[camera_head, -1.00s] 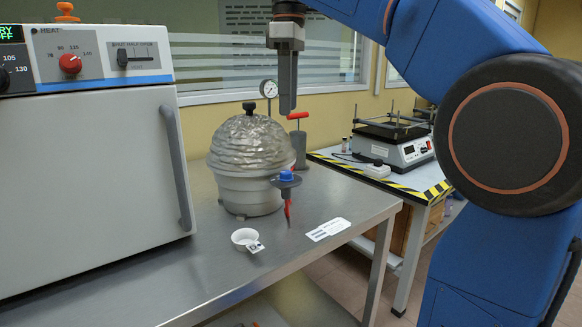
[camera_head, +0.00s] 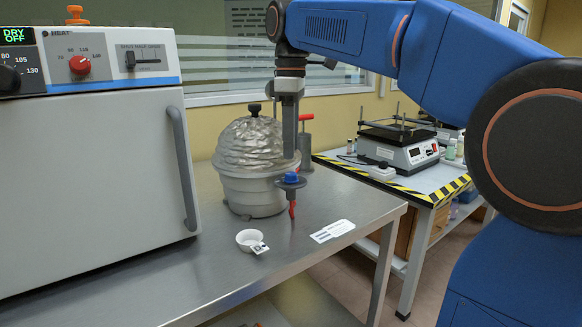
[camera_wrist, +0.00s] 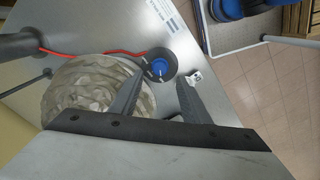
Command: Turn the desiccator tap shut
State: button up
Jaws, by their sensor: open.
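The desiccator (camera_head: 240,190) is a pale grey pot with a crumpled, foil-like dome and a black top knob. It stands on the steel bench. Its tap, with a blue knob (camera_head: 291,178) on a dark round collar, is at its right side. In the wrist view the blue knob (camera_wrist: 159,67) shows just beyond and between my fingertips, with a white mark on it. My gripper (camera_head: 290,155) points down just above the tap. I cannot tell the exact height gap.
A white oven (camera_head: 95,170) fills the left. A small white dish (camera_head: 246,240) and a paper label (camera_head: 333,231) lie on the steel bench (camera_head: 190,285). A red-handled pump (camera_head: 305,145) stands behind the tap. A second table with a hotplate-like device (camera_head: 400,150) is at right.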

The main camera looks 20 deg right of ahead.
aim_at(291, 174)
jog(key=shift+f, duration=3.15)
jog(key=shift+c, duration=0.6)
jog(key=c, duration=1)
